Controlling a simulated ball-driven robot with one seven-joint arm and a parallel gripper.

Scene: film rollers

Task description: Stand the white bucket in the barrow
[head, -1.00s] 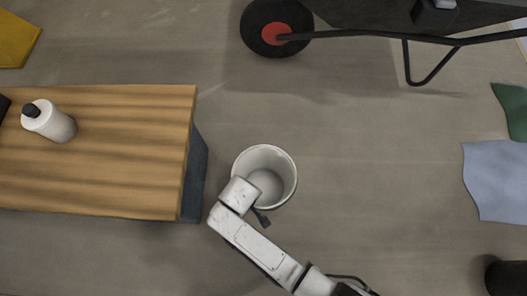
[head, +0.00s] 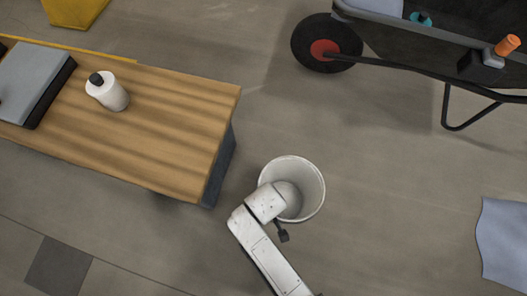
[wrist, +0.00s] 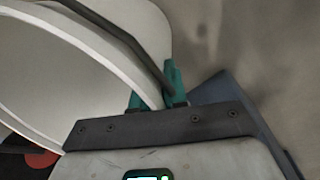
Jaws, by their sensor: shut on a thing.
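The white bucket (head: 312,190) is upright with its open mouth facing up, right of the bench in the head view. In the wrist view its pale wall and rim (wrist: 60,85) fill the upper left. My gripper (wrist: 155,90) has its teal fingers shut on the bucket's rim, one on each side. In the head view my wrist covers the rim's left side and hides the fingers. I cannot tell how far the bucket is off the floor. The dark barrow (head: 405,60) stands at the upper right, its wheel with a red hub towards the left.
A wooden bench (head: 150,125) at left carries a white bottle (head: 110,92) and a grey case (head: 35,85). An orange-topped tool (head: 507,45) sits at the barrow's edge. A blue-grey sheet (head: 505,245) lies at right. Floor between bucket and barrow is clear.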

